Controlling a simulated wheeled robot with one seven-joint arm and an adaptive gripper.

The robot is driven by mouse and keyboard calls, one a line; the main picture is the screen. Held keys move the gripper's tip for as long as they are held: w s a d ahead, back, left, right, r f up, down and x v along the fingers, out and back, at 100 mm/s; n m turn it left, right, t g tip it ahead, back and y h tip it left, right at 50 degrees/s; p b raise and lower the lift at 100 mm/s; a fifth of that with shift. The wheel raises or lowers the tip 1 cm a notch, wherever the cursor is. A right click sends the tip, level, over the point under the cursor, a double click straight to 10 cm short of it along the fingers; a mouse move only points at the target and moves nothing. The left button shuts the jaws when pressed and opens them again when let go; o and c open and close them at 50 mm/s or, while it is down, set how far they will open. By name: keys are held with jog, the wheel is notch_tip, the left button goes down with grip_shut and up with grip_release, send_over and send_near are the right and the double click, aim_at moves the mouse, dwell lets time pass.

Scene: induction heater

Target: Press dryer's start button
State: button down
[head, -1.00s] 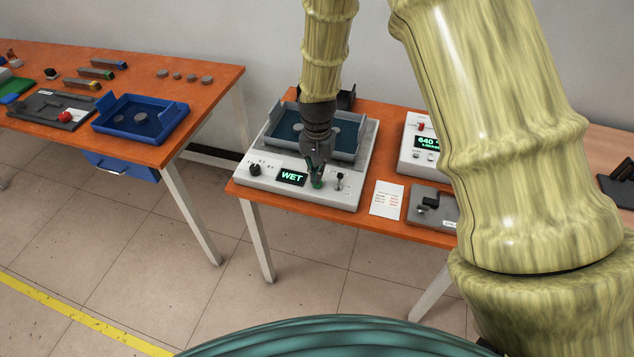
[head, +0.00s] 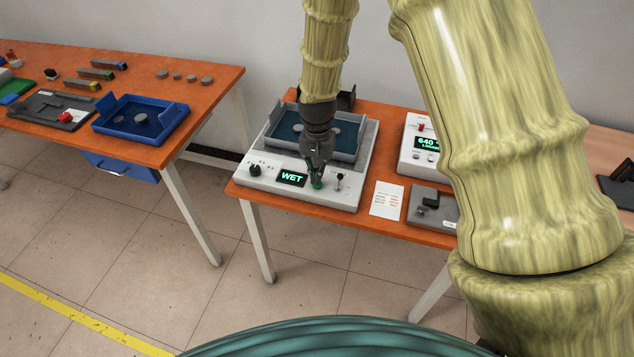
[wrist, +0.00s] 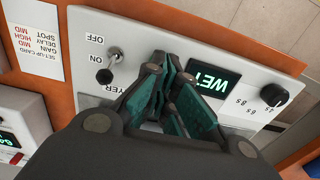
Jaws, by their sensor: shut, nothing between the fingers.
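The dryer (head: 250,184) is a light grey box with a tray in its top, on the orange table. Its display (head: 291,178) reads WET in green. A dial (head: 255,169) is left of the display and a toggle switch (head: 339,180) is to the right. In the wrist view the switch (wrist: 114,57) stands by OFF and ON labels. My gripper (head: 317,184) is shut and empty, pointing down at the panel between display and switch. A green spot shows at its fingertips in the head view. The start button itself is hidden by the fingers (wrist: 172,100) in the wrist view.
A paper card (head: 386,199) and a grey device (head: 430,207) lie right of the dryer. A white unit with a green display (head: 427,142) stands behind them. Another orange table with a blue tray (head: 142,119) is at left, across a floor gap.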

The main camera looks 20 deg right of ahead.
jog(key=shift+f+b, duration=0.4)
jog(key=shift+f, duration=0.8)
dwell(0.5)
jog(key=shift+r, duration=0.1)
notch_tip(320, 180, up, 7)
jog(key=p, duration=0.5)
jog(key=shift+p, duration=0.35)
